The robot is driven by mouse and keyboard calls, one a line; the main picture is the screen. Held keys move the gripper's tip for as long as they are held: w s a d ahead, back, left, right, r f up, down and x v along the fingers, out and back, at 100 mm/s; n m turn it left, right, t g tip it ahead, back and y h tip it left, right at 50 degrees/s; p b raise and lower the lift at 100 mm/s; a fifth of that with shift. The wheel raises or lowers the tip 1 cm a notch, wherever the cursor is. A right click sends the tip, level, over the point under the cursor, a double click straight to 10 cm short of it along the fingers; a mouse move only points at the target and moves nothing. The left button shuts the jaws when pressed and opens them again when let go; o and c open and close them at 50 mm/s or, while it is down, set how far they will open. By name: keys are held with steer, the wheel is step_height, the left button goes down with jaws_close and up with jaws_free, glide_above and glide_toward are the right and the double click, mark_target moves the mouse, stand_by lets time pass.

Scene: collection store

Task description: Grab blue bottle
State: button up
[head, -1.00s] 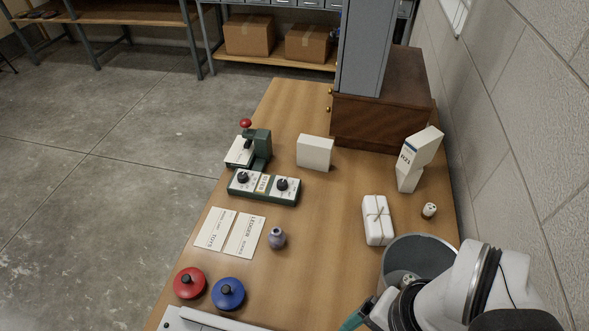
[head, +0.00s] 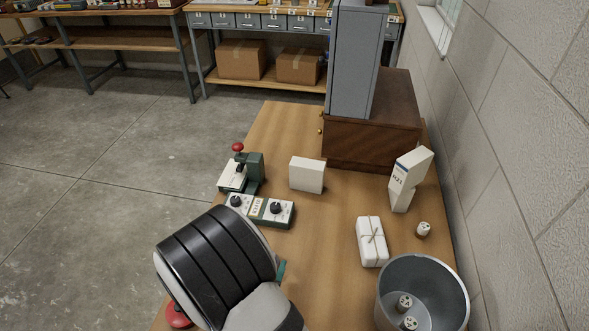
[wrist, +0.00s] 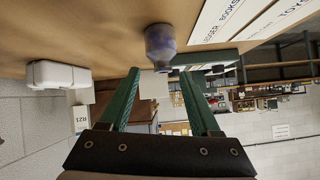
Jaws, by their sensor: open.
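The blue bottle (wrist: 160,42) is small, greyish blue-violet with a round body. It stands on the wooden table, which appears at the top of the tilted wrist view. My gripper (wrist: 159,74) is open and empty, its two green fingers apart. The bottle shows just beyond the fingertips, roughly in line with the gap between them. In the head view my arm covers the spot where the bottle stands, and only a bit of a teal finger (head: 282,270) shows.
Two printed cards (wrist: 226,18) lie beside the bottle. A green control box (head: 262,210), a white block (head: 307,174), a tied white parcel (head: 371,241) and a grey bin (head: 381,309) stand on the table. A red lid (head: 178,318) is partly hidden by my arm.

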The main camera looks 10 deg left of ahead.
steer(key=shift+s+a+f+n+t, duration=0.15)
steer(key=shift+s+f+n+t, duration=0.15)
steer(key=shift+n+t, duration=0.25)
steer(key=shift+s+a+f+n+t, duration=0.1)
steer(key=shift+s+f+n+t, duration=0.05)
steer(key=shift+s+n+t, duration=0.3)
steer(key=shift+w, duration=0.25)
steer(key=shift+t, duration=0.3)
steer(key=x, duration=0.4)
steer(key=shift+w+f, duration=0.15)
steer(key=shift+w, duration=0.1)
steer(key=shift+d, duration=0.1)
jaws_close()
